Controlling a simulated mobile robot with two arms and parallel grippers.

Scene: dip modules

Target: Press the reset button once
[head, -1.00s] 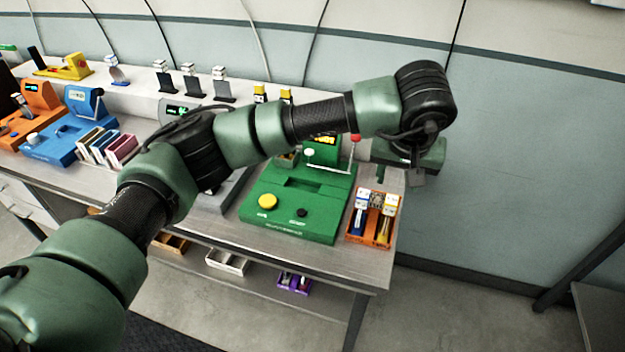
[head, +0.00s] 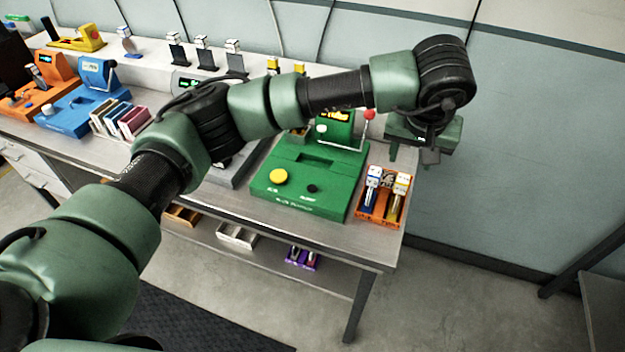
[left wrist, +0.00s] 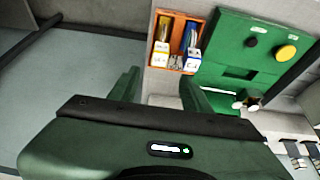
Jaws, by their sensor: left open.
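A green device (head: 310,180) stands near the right end of the workbench. It has a large yellow button (head: 279,176), a small black button (head: 311,188), a small lit display and a red-knobbed lever (head: 369,115). Labels under the buttons are too blurred to read, so I cannot tell which is reset. Both the yellow button (left wrist: 286,53) and black button (left wrist: 250,43) also show in the left wrist view. My left gripper (head: 419,158) is open and empty, right of the device, apart from both buttons. Its fingers (left wrist: 160,88) show in the left wrist view. My right gripper is out of view.
An orange tray (head: 378,222) holding upright modules stands right of the green device, close to the bench edge. My left arm reaches across above the bench and hides part of it. Blue (head: 75,118) and orange (head: 18,103) devices stand at the left.

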